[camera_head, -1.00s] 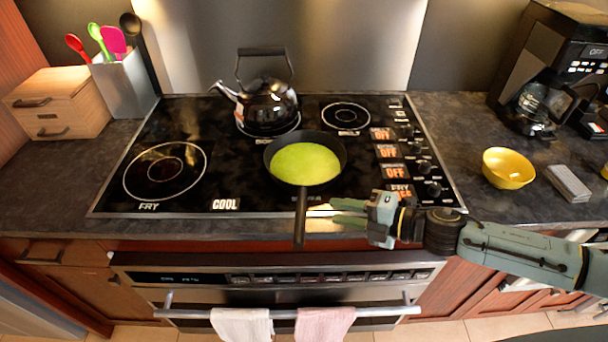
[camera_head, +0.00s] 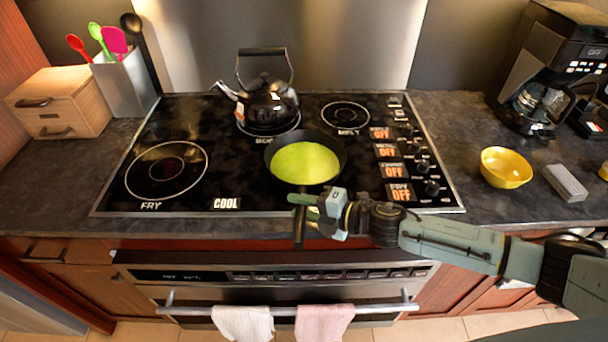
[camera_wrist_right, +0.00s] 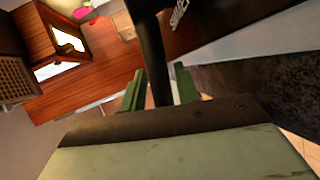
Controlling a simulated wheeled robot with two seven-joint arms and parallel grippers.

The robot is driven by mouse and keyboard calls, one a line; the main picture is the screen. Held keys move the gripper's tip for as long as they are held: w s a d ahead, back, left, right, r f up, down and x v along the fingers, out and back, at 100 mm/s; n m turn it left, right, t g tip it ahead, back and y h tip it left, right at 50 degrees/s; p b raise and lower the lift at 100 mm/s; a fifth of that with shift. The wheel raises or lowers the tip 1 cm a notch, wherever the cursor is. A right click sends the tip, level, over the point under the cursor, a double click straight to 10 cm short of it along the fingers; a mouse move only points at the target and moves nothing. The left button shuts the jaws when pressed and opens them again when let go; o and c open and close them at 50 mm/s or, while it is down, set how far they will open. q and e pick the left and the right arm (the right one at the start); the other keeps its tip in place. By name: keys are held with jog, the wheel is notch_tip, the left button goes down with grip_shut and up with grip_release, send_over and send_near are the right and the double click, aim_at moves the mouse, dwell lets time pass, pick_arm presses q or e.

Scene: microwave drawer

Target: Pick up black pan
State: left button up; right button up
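The black pan (camera_head: 341,150) sits on the front part of the stovetop, with a flat green-yellow layer inside it. Its black handle (camera_head: 299,228) points toward me past the counter's front edge. My right gripper (camera_head: 303,205) is at the handle, coming from the right. In the right wrist view the handle (camera_wrist_right: 150,50) runs down between the two green fingers (camera_wrist_right: 158,92). The fingers look apart, with small gaps beside the handle. My left gripper is not in view.
A black kettle (camera_head: 266,103) stands on a burner behind the pan. A yellow bowl (camera_head: 506,168) and coffee maker (camera_head: 545,75) are on the right counter. A wooden box (camera_head: 58,102) and utensil holder (camera_head: 124,85) are at left. The oven bar (camera_head: 285,311) holds towels below.

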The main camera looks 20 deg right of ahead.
grip_shut()
jog(key=shift+w+r, duration=0.1)
jog(key=shift+r, duration=0.1)
